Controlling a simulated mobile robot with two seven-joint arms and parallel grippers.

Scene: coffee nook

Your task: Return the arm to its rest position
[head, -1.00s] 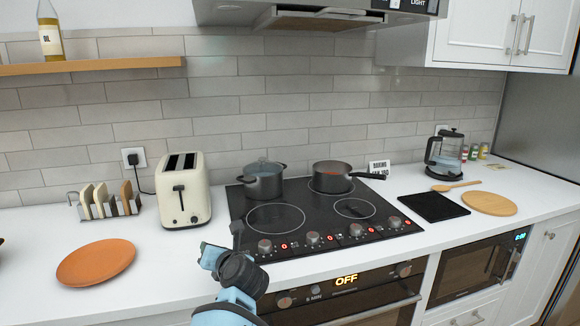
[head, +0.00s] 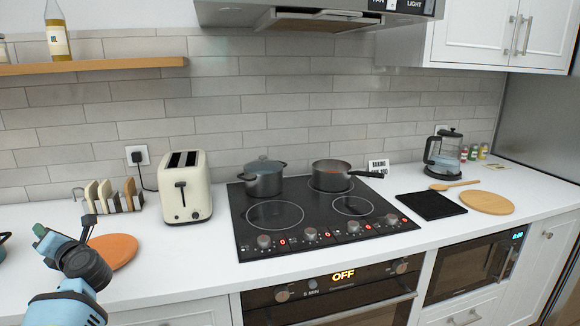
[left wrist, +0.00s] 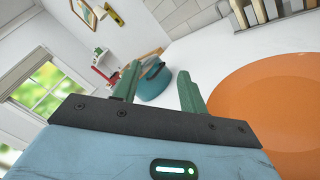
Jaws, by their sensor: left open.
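My left arm (head: 75,285) comes in from the lower left in the head view, light blue with a dark wrist. Its gripper (head: 65,228) is raised in front of the orange plate (head: 120,249) and hides the plate's left part. In the left wrist view the two green fingers of the gripper (left wrist: 160,88) stand apart with nothing between them. The orange plate (left wrist: 270,100) fills the right side there, beside the fingers. My right gripper is not in view.
A toast rack (head: 112,197) and a cream toaster (head: 184,190) stand behind the plate. The black cooktop (head: 280,232) with two pots is to the right. A teal pot (left wrist: 153,85) shows beyond the fingers in the left wrist view. White counter is clear between plate and cooktop.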

